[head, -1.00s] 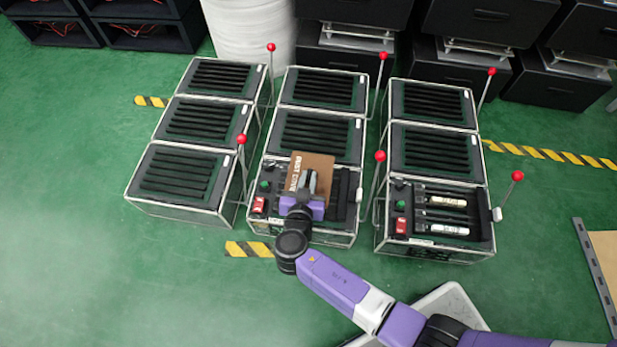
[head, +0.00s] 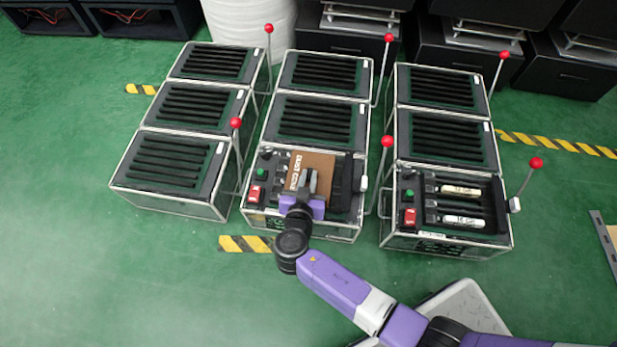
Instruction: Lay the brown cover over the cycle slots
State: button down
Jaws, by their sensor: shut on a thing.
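The brown cover (head: 317,170), with white lettering along its left edge, is at the front middle fixture (head: 352,222). My gripper (head: 307,184) is shut on the cover's near part and partly hides it. The cover lies above the middle of that fixture's slot area, and the slots under it are hidden. I cannot tell whether it touches the fixture. A dark slot part (head: 345,190) shows to the right of the cover. A green button (head: 261,172) and a red switch (head: 256,195) are to its left.
The front right fixture (head: 448,240) holds two pale cylinders in open slots. Levers with red knobs stand beside the fixtures, one (head: 387,141) close to the right of the cover. Black ribbed panels (head: 168,165) top the other fixtures. Green floor (head: 130,270) is free at front left.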

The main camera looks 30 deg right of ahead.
jog(key=shift+f, duration=0.3)
jog(key=c, duration=1.3)
grip_release()
jog(key=shift+c, duration=0.2)
jog(key=p+v, duration=0.2)
jog(key=v, duration=0.5)
jog(key=shift+s+a+r+p, duration=0.2)
jog(key=shift+s+p, duration=0.15)
